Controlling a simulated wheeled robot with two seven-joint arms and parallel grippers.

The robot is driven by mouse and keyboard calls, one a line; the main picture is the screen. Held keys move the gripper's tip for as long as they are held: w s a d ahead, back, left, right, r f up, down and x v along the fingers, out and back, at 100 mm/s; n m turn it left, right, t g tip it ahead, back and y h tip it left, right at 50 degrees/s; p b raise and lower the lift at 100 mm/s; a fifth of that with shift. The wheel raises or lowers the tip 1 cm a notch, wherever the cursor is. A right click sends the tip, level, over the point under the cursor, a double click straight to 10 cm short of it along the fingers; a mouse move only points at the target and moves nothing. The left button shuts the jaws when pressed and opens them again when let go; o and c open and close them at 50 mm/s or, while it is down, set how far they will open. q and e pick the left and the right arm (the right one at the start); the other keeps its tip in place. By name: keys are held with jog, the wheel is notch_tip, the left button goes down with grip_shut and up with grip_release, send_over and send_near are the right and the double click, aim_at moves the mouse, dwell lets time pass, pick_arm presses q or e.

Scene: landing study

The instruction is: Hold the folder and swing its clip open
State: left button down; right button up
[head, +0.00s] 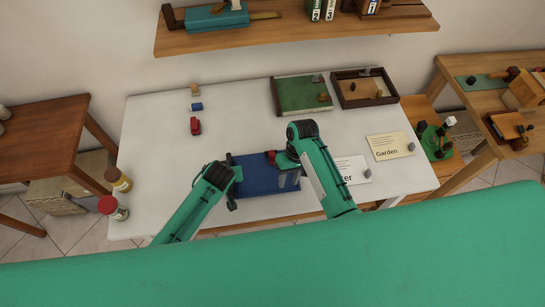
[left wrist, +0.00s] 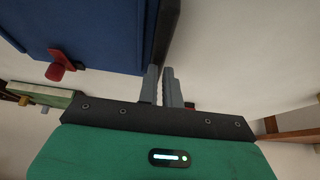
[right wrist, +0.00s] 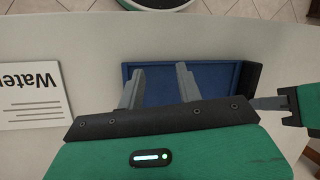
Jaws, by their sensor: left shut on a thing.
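The blue folder (head: 252,187) lies near the front of the white table, with a dark spine along its left edge. Its red clip (head: 270,157) shows at the far edge, beside my right arm, and also in the left wrist view (left wrist: 57,66). I cannot tell whether the clip is open. My left gripper (left wrist: 162,72) is shut on the folder's dark spine edge. My right gripper (right wrist: 160,80) is open and empty, its fingers spread above the folder's right part. The clip does not show in the right wrist view, and my right arm covers part of the folder in the head view.
A Water card (head: 352,169) and a Garden card (head: 392,147) lie to the right. A green folder (head: 300,95) and a wooden tray (head: 365,88) are at the back. A red toy (head: 195,126) and a blue block (head: 196,107) lie back left.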

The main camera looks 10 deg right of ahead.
aim_at(273, 155)
jog(key=w+a+r+n+t, duration=0.1)
jog(key=w, duration=0.2)
jog(key=w+a+r+n+t+h, duration=0.1)
jog(key=w+r, duration=0.1)
jog(key=w, duration=0.2)
jog(key=w+a+r+n+t+h, duration=0.1)
jog(key=w, duration=0.3)
jog(key=shift+a+r, duration=0.3)
jog(key=shift+f, duration=3.1)
jog(key=shift+w, duration=0.1)
jog(key=shift+c, duration=0.3)
